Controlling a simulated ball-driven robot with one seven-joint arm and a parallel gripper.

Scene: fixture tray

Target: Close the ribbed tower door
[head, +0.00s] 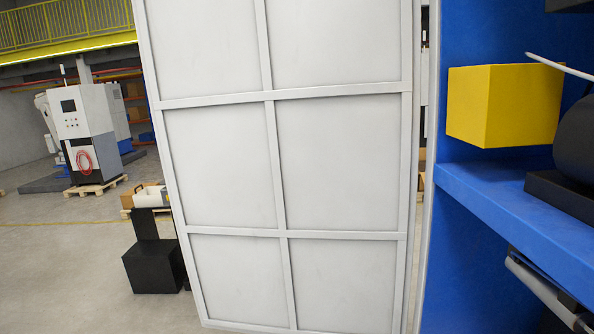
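The ribbed tower door (271,165) is a tall light-grey panel with raised ribs that divide it into rectangular fields. It fills the middle of the head view and leans slightly in the picture. Its top runs out of view. The blue tower (510,205) stands at the right, with its inside and a shelf showing, so the door stands open. The door's right edge is beside the tower's left edge. No handle shows on the visible face. My gripper is not in view.
A yellow box (504,106) and a black cylinder (576,140) sit in the tower. Grey parts (545,285) show below its shelf. A black block (154,268) stands left of the door. A grey machine (87,125) on a pallet is farther back. Bare floor (60,270) lies at left.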

